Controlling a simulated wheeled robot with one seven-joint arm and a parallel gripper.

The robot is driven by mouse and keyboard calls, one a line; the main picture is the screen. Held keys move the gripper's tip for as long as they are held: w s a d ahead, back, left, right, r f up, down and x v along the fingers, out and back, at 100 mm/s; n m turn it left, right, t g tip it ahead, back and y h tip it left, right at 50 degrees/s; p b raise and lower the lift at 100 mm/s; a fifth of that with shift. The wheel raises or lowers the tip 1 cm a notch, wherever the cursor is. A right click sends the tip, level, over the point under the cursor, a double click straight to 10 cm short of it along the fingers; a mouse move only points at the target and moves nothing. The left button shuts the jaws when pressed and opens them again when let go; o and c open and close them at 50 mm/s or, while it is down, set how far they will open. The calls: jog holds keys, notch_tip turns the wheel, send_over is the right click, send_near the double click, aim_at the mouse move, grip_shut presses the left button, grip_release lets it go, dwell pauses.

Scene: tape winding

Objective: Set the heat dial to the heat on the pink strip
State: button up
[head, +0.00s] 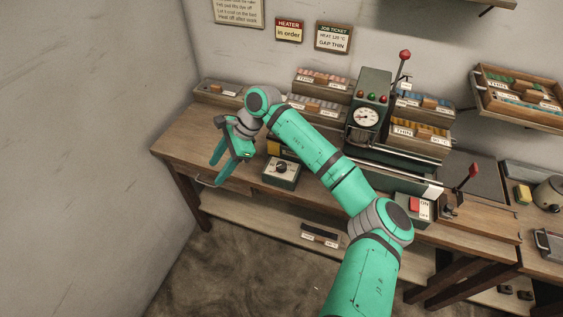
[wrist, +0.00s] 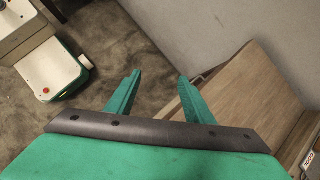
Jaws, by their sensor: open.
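The dial box (head: 281,180) is a small grey box near the front left of the bench, with a round dark knob (head: 281,167) on its face. The knob's setting is too small to read. I cannot make out a pink strip.
The bench (head: 180,145) carries a machine with a round gauge (head: 366,117), a red-knobbed lever (head: 404,56), and racks of labelled strips (head: 322,80). A red switch (head: 415,204) sits at the front right. My arm crosses over the bench. Open floor (head: 220,270) lies in front.

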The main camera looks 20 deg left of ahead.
jog(key=w+d+t+h, duration=0.2)
jog(key=w+d+h, duration=0.1)
jog(key=w+d, duration=0.35)
notch_tip(320, 180, up, 4)
jog(key=t+h, duration=0.2)
jog(key=h, duration=0.1)
send_over(281, 165)
notch_tip(281, 165, down, 11)
jog(key=shift+w, duration=0.1)
jog(key=c, duration=1)
